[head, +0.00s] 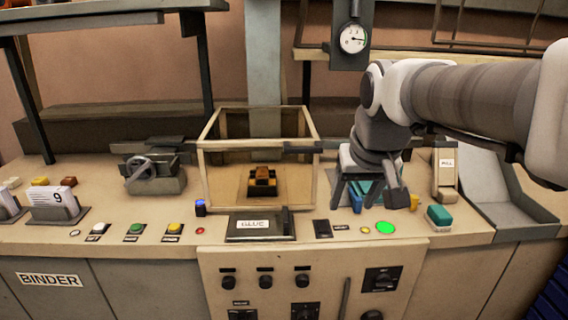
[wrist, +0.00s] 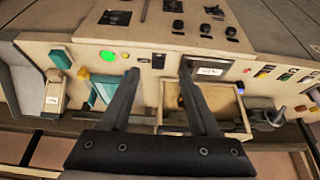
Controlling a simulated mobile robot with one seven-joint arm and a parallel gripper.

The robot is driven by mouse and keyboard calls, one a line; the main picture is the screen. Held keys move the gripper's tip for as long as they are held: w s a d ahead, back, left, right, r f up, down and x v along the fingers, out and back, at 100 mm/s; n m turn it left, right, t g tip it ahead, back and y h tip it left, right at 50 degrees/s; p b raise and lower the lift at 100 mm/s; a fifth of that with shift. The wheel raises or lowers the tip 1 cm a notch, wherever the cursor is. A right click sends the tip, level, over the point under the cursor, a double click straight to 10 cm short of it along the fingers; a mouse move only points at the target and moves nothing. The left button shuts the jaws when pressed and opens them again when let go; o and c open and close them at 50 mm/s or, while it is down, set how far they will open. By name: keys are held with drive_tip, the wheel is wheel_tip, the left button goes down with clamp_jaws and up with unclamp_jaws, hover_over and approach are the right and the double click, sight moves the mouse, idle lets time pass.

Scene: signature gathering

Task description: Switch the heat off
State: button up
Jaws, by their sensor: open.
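No heat label is readable, so I cannot tell for sure which control is the heat switch. A small black switch (head: 322,228) with a small unreadable label beside it sits on the console between the GLUE plate and a lit green button (head: 385,227). In the wrist view the black switch (wrist: 158,61) appears between my fingertips, and the green button (wrist: 110,55) is left of them. My gripper (head: 369,201) is open and empty, pointing down above the console, behind the green button in the head view. It appears apart from the switch.
A teal block (head: 439,216) and a tray (head: 510,207) are to the right. Knobs (head: 265,281) line the front panel. A gauge (head: 352,38) hangs above.

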drive_tip(key=w+f+b, duration=0.3)
drive_tip(key=w+f, duration=0.1)
drive_tip(key=w, duration=0.8)
drive_tip(key=b, duration=0.1)
approach(323, 226)
drive_tip(key=x, duration=0.7)
drive_tip(key=shift+w, duration=0.15)
clamp_jaws()
